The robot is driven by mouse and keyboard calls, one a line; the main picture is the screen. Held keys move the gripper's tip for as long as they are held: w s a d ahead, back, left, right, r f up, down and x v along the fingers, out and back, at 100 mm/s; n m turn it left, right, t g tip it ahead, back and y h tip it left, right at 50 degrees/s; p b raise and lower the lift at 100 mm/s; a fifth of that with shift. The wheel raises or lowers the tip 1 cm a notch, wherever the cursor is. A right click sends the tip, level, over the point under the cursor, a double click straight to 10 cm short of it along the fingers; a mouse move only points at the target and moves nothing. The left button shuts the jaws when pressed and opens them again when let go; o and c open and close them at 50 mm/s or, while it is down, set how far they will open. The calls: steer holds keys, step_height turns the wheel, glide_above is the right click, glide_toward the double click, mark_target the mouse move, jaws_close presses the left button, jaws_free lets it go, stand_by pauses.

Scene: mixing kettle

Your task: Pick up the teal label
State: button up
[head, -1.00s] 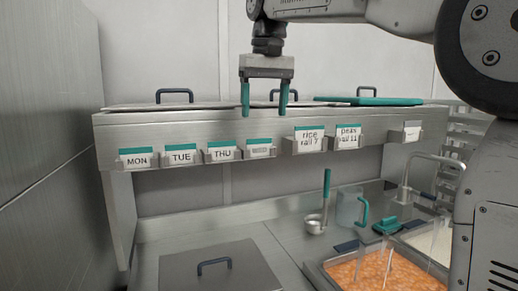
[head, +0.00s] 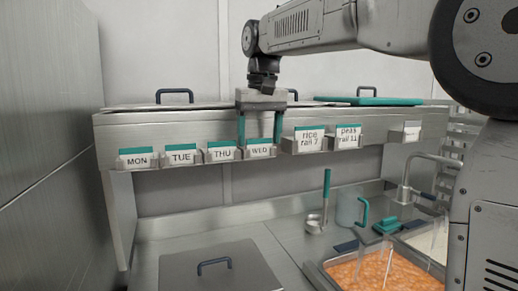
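Several white labels with teal top strips stand in small metal holders along the front of the steel shelf. They read MON (head: 138,160), TUE (head: 181,156), THU (head: 221,153), WED (head: 260,151), rice rail 7 (head: 309,138) and peas rail 11 (head: 348,136). No label is teal all over, so I cannot tell which one is meant. My gripper (head: 259,142) is open, its teal fingers pointing down at the WED label. One fingertip is at each side of its teal strip. I cannot tell whether they touch it.
The holders of THU (head: 222,157) and rice rail 7 (head: 303,149) sit close on either side. A steel shelf (head: 113,130) with lids and a teal board (head: 370,101) runs above. Below are a ladle (head: 326,200), a jug (head: 348,208) and a pan of orange food (head: 360,271).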

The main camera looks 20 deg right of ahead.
steer(key=c, duration=0.7)
steer(key=shift+o, duration=0.2)
steer(key=shift+r, duration=0.15)
